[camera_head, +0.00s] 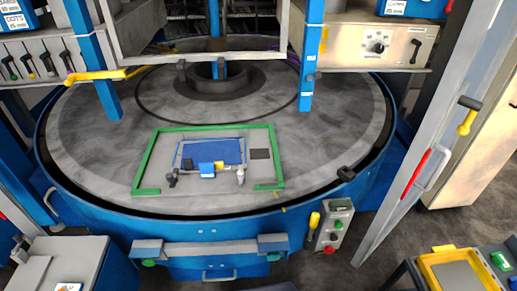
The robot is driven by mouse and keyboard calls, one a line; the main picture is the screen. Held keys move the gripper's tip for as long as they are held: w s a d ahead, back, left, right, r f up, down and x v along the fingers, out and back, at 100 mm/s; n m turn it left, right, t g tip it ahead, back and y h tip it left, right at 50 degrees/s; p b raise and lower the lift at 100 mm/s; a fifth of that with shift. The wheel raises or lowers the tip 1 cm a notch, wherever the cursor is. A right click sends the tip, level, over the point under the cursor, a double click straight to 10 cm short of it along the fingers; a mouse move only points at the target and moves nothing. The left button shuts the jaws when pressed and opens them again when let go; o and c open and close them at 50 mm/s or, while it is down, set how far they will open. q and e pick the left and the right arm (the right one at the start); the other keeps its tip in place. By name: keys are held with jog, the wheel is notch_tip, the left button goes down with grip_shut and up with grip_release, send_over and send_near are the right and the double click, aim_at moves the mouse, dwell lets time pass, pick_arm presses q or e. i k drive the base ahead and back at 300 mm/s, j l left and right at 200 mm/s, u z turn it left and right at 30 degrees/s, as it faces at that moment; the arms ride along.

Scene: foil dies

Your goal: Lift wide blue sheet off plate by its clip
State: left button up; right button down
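The wide blue sheet (228,150) lies flat on the grey plate (165,160), inside a green frame (205,130). A small blue block (206,169) sits at the sheet's front edge, with a yellow piece (219,165) beside it that may be the clip; it is too small to tell. A small dark fitting (172,177) and a pale fitting (240,176) stand near the sheet's front corners. Neither of my grippers shows in the head view.
The frame rests on a large round grey table (335,130) with a blue rim. Blue posts (95,70) (312,60) stand behind the frame. A control box (333,226) is at the front right. A yellow tray (428,262) is at the lower right.

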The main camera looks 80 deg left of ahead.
aim_at(228, 151)
jog(key=u, duration=3.15)
